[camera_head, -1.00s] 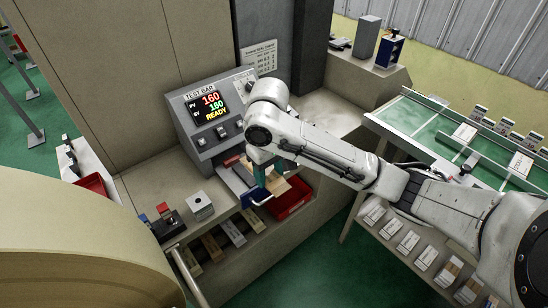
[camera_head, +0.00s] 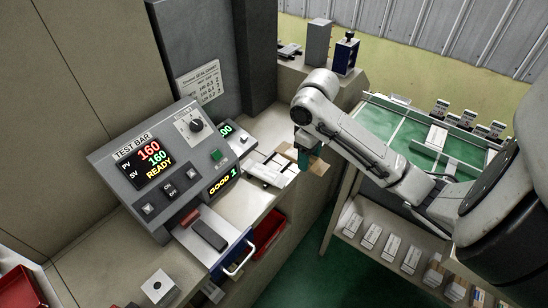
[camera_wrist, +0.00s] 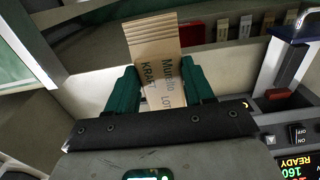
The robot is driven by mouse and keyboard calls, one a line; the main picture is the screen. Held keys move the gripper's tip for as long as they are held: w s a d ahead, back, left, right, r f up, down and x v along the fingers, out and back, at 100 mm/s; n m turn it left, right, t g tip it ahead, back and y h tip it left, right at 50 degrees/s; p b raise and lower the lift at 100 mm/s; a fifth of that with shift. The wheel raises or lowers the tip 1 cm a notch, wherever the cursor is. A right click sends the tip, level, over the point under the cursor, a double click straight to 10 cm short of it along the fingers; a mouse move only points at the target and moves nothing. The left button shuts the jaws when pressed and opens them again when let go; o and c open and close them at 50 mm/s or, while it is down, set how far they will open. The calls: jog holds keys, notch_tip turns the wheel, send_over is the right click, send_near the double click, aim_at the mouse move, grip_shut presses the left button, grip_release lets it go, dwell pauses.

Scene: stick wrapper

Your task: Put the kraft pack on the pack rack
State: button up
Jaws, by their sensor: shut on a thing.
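The kraft pack (camera_wrist: 158,62) is a flat tan packet with dark print reading "Murello KRAFT LOT" and a ribbed far end. My gripper (camera_wrist: 160,88) is shut on it, one green finger on each side in the wrist view. In the head view the pack (camera_head: 318,166) shows as a tan patch under my gripper (camera_head: 308,150), beside the white fixture at the counter's right end. I cannot tell which shelf is the pack rack; a lower shelf (camera_head: 385,262) under the green table holds several packs upright in a row.
The test bar machine (camera_head: 155,165) reads 160 and READY. A blue drawer with a handle (camera_head: 240,262) and a red bin (camera_head: 268,228) stand out from the counter front. The green-topped table (camera_head: 400,125) carries several small numbered cards. Green floor lies open between counter and table.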

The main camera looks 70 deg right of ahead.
aim_at(291, 148)
jog(key=w+d+f, duration=0.1)
jog(key=w, duration=0.1)
jog(key=w+d+f, duration=0.1)
jog(key=w, duration=0.1)
jog(key=w+d+f, duration=0.1)
jog(key=w+d, duration=0.1)
jog(key=shift+w+f, duration=0.2)
jog(key=shift+w, duration=0.1)
jog(key=w+f+b, duration=0.1)
jog(key=b, duration=0.1)
jog(key=w+d+f+b, duration=0.1)
jog(key=f+b, duration=0.1)
jog(key=d+f+b, duration=0.1)
jog(key=b, duration=0.1)
jog(key=shift+w+f, duration=0.35)
jog(key=shift+w, duration=0.05)
jog(key=shift+w+d, duration=0.2)
jog(key=shift+w+d+f, duration=0.2)
jog(key=shift+w+f, duration=0.15)
jog(key=shift+f, duration=0.15)
jog(key=shift+w+d+f+p, duration=0.15)
jog(key=shift+f+p, duration=0.4)
jog(key=shift+f, duration=1.25)
jog(key=shift+f, duration=0.1)
jog(key=o, duration=0.8)
